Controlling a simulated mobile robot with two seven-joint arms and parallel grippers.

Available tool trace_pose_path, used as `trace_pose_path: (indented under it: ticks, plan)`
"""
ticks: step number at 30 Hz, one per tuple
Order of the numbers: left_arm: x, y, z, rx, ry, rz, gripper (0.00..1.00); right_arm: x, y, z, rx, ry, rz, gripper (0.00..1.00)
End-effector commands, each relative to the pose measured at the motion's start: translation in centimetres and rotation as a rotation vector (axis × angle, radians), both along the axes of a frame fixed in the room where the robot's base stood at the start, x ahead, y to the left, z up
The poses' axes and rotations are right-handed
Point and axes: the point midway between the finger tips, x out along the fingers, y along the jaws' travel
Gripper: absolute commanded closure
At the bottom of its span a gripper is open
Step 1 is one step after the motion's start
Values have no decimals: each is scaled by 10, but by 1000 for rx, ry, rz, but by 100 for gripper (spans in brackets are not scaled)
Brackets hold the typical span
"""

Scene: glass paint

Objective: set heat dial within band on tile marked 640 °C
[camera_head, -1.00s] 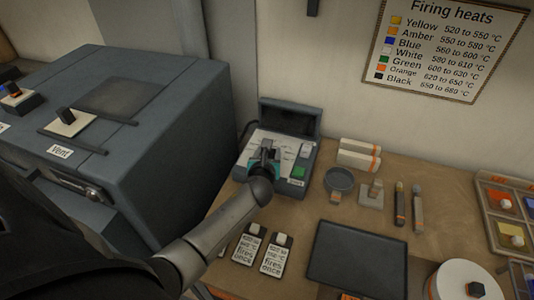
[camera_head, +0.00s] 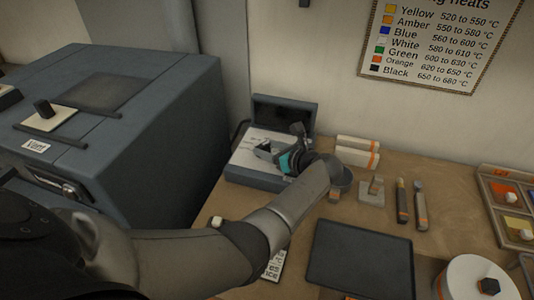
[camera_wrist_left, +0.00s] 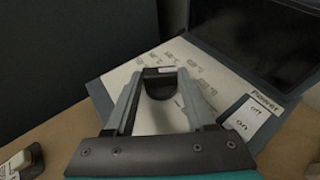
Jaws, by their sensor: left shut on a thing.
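The heat control box (camera_head: 250,178) stands on the bench beside the kiln, its dark lid raised. In the left wrist view its pale panel (camera_wrist_left: 212,67) carries printed temperature marks, too small to read. My left gripper (camera_head: 280,142) is over the panel. In the left wrist view my left gripper (camera_wrist_left: 160,88) is shut on the black dial knob (camera_wrist_left: 160,86), with one finger on each side. Where the dial points cannot be told. A white tile (camera_head: 274,266) is mostly hidden behind my left arm, and its marking cannot be read. My right gripper is not in view.
The kiln (camera_head: 140,130) stands close at the left. A firing heats chart (camera_head: 432,45) hangs on the wall. An off/on switch (camera_wrist_left: 250,117) sits beside the dial. A dark tray (camera_head: 360,258), tools (camera_head: 411,203) and a paint box (camera_head: 500,205) lie to the right.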

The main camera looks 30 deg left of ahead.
Motion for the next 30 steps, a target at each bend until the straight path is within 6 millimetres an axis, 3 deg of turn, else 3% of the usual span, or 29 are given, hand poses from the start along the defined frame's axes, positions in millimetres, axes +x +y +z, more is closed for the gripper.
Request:
trace_pose_path:
  ticks: [20,21,28,30]
  plan:
    - [1,0,-1,-5,2,58,100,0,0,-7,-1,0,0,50]
    - [1,0,-1,-5,2,58,41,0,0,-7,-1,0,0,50]
    - [1,0,-1,-3,2,57,15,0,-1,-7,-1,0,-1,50]
    - [1,0,-1,-3,2,57,15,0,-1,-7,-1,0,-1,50]
